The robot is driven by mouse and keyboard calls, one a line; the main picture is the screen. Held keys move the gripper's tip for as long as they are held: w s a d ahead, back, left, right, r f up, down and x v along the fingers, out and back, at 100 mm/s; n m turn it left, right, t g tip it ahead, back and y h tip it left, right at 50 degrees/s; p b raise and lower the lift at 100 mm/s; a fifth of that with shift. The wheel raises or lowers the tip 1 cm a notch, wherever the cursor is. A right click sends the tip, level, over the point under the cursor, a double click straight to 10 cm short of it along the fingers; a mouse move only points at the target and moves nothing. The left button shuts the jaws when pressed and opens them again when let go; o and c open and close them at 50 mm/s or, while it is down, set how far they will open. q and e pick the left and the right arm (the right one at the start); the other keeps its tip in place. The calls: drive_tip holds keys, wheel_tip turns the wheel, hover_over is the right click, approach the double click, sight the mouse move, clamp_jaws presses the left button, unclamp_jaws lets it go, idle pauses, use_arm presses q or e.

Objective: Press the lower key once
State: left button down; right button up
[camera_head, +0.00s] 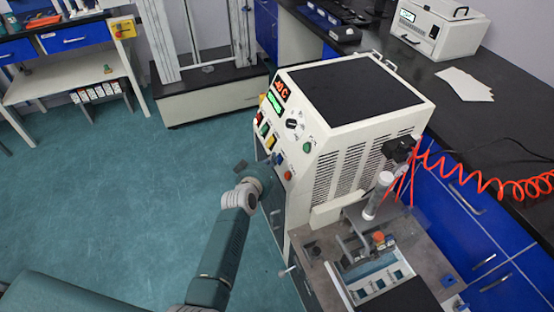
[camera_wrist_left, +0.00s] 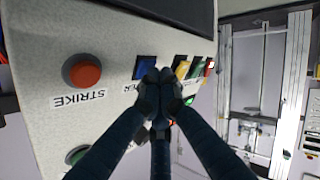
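The rheometer's white control panel (camera_wrist_left: 45,120) fills much of the left wrist view, turned around. A blue key (camera_wrist_left: 146,65) sits in it, with a partly hidden label ending in "ER"; I cannot read which word it is. Yellow (camera_wrist_left: 183,67) and green (camera_wrist_left: 197,70) keys sit to its right, with a red one at the edge. My left gripper (camera_wrist_left: 156,88) is shut and empty. Its fingertips overlap the blue key's lower edge; contact cannot be told. In the head view my left gripper (camera_head: 264,170) is beside the panel's front. My right gripper is not in view.
A round red button (camera_wrist_left: 84,72) marked "STRIKE" is left of the blue key, and a round green button (camera_wrist_left: 76,154) is below it. The rheometer (camera_head: 330,170) stands beside a black bench (camera_head: 500,125). An orange coiled hose (camera_head: 490,185) hangs right. The floor to the left is clear.

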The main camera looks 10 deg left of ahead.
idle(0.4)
use_arm(q)
drive_tip(key=shift+s+a+r+p, duration=0.4)
drive_tip(key=shift+a+p, duration=0.15)
drive_tip(key=shift+p, duration=0.1)
drive_tip(key=a+p, duration=0.1)
drive_tip(key=s+a+r+p, duration=0.2)
drive_tip(key=shift+s+a+r, duration=0.1)
drive_tip(key=shift+s+a, duration=0.15)
drive_tip(key=shift+a, duration=0.1)
idle(0.7)
